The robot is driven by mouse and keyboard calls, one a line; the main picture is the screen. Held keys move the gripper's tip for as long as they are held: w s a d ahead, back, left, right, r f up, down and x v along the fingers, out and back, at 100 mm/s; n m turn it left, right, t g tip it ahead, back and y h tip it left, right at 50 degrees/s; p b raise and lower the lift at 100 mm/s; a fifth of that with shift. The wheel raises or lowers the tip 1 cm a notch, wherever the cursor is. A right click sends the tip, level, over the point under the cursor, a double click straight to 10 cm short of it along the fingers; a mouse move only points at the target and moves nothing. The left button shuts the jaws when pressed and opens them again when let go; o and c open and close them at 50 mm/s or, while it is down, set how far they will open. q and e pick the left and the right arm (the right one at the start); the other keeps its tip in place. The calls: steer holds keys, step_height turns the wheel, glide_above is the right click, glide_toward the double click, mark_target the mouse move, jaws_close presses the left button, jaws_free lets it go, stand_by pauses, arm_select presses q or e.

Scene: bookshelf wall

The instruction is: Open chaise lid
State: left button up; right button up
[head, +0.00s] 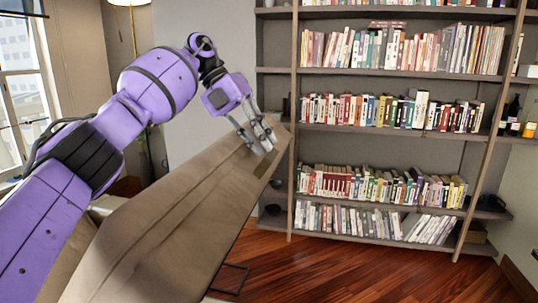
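The chaise lid (165,215) is a long beige-brown upholstered slab that runs from the bottom left up to the middle of the head view. It looks raised and tilted, with its far end in front of the bookshelf's left edge. My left gripper (262,143) is at the top of that far end, with its grey fingers pointing down at the lid. The fingers look apart; whether they touch the lid is unclear. A small dark patch (264,163) shows on the lid just below the fingertips. The rest of the chaise is mostly hidden behind the lid and my arm. My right gripper is out of view.
A tall bookshelf (390,140) full of books stands behind and to the right of the lid. The red-brown wooden floor (330,272) in front of it is clear. A thin black frame (232,278) is on the floor by the lid. A window (25,85) is at left.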

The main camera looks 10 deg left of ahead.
arm_select(q)
steer(key=shift+v, duration=1.05)
